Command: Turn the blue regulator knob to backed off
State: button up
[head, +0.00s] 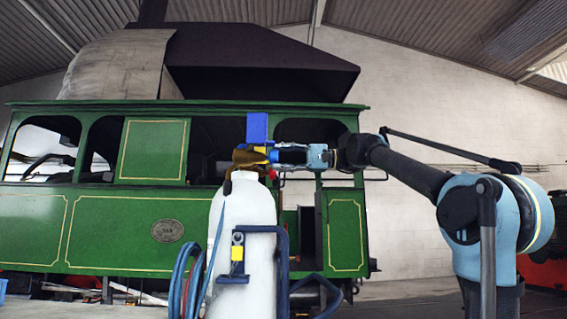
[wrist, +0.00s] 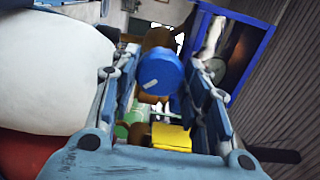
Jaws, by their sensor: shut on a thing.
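The blue regulator knob (wrist: 160,74) sits between the two fingers of my gripper (wrist: 165,85) in the wrist view. It is round, with a short white mark near its lower left edge. The fingers are shut on the knob from either side. In the head view, my gripper (head: 280,156) reaches in from the right to the top of a white gas cylinder (head: 243,212), beside brown brass-coloured fittings (head: 246,158). The knob cannot be told apart from the blue gripper parts there.
A yellow block (wrist: 170,135) lies just below the knob in the wrist view. A blue upright panel (head: 257,127) stands above the fittings. Blue and red hoses (head: 187,275) and a dark blue frame (head: 283,262) surround the cylinder. The green tram (head: 120,225) stands behind.

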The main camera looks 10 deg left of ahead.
jog(key=o, duration=1.1)
jog(key=shift+w+f, duration=0.1)
jog(key=shift+w, duration=0.05)
jog(key=shift+v, duration=5.95)
jog(key=shift+w, duration=0.1)
